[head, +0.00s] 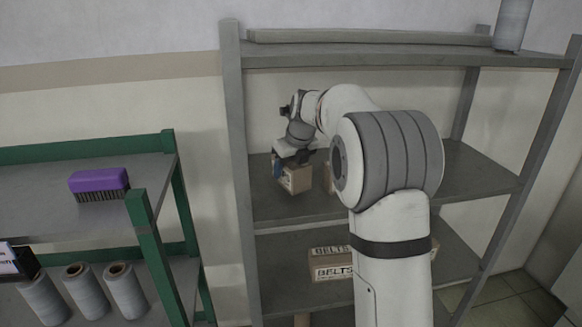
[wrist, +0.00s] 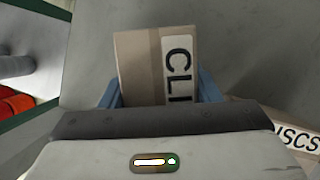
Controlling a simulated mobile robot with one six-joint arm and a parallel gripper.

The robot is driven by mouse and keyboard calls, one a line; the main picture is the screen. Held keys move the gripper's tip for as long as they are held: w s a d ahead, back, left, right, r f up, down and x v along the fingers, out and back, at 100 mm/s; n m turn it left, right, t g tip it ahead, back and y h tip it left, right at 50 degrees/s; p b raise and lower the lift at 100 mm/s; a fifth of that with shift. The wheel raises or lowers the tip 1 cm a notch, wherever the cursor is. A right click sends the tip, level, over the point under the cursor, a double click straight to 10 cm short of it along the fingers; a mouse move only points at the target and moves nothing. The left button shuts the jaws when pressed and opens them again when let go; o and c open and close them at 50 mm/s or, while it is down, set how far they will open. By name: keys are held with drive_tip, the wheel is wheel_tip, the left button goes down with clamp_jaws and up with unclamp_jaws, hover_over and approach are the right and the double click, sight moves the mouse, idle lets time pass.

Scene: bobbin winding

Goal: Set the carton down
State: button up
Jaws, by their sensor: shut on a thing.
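A small brown carton (head: 297,180) with a white label starting "CLI" is between the blue fingers of my gripper (head: 290,163). In the wrist view the carton (wrist: 140,65) fills the space between both fingers (wrist: 160,92), which are shut on it. The rest of the label is hidden by the gripper. The carton is over the middle shelf (head: 275,215) of the grey rack, near its left side. I cannot tell whether its underside touches the shelf.
A carton marked "DISCS" (wrist: 296,128) lies close by at the right in the wrist view. Cartons marked "BELTS" (head: 330,272) stand on the shelf below. A grey post (head: 236,160) bounds the rack at left. A green rack (head: 150,235) stands beside it, with a purple brush (head: 98,180).

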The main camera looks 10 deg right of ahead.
drive_tip(key=shift+f, duration=0.55)
drive_tip(key=o, duration=1.1)
drive_tip(key=shift+c, duration=0.2)
